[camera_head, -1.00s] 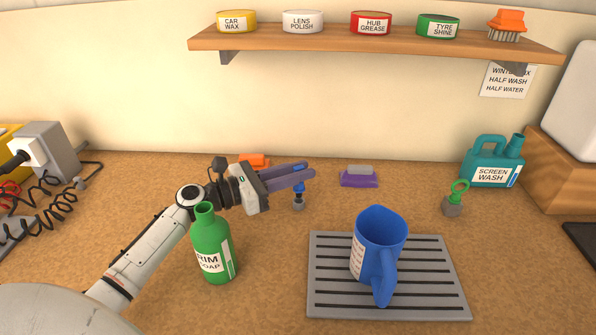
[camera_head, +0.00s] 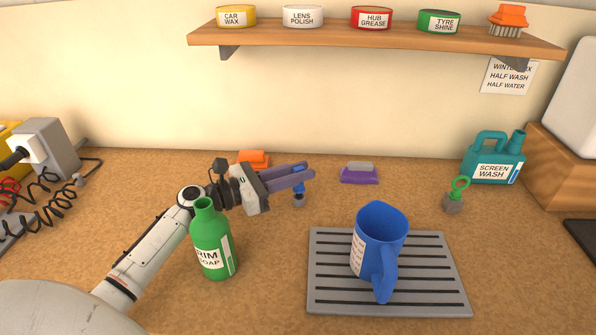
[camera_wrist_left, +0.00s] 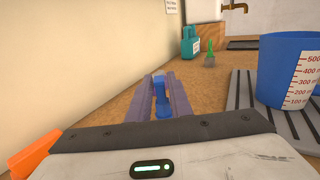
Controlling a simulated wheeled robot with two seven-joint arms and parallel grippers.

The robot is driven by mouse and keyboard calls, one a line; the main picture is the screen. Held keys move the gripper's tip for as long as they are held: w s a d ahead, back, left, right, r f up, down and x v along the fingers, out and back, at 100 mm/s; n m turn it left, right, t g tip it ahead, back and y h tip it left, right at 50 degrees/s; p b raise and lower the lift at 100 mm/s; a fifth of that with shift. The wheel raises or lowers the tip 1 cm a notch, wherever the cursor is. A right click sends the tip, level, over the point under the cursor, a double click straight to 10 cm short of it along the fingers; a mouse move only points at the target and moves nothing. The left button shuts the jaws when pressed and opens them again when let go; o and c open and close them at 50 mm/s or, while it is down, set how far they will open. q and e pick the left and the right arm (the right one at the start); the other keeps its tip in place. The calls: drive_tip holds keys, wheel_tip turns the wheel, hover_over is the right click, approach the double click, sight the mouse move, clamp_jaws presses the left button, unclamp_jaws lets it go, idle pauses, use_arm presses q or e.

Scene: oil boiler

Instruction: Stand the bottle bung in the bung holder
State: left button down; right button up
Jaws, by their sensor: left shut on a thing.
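My left gripper (camera_head: 297,176) reaches in from the left, its purple fingers shut on the small blue bottle bung (camera_head: 299,189). The bung shows between the fingers in the left wrist view (camera_wrist_left: 163,108) and hangs below them in the head view. A small grey block (camera_head: 299,202), which looks like the bung holder, is directly under the bung. The bung's lower end meets or nearly meets it; I cannot tell whether it is seated. An open green bottle (camera_head: 213,245) stands upright in front of my left arm. My right gripper is not in view.
A grey slatted tray (camera_head: 325,300) holds a blue jug (camera_head: 376,243). A green ring in a grey block (camera_head: 453,204) stands at the right near a teal can (camera_head: 493,160). A purple brush (camera_head: 359,174) and an orange item (camera_head: 253,158) lie near the wall.

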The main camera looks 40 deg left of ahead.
use_arm(q)
drive_tip(key=shift+f+b, duration=0.65)
drive_tip(key=shift+f, duration=0.4)
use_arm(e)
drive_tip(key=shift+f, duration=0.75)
use_arm(q)
drive_tip(key=shift+f, duration=0.2)
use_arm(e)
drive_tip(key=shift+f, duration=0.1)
use_arm(q)
drive_tip(key=c, duration=1.5)
unclamp_jaws()
drive_tip(key=shift+c, duration=0.2)
wheel_tip(320, 180, up, 10)
drive_tip(key=shift+p, duration=0.95)
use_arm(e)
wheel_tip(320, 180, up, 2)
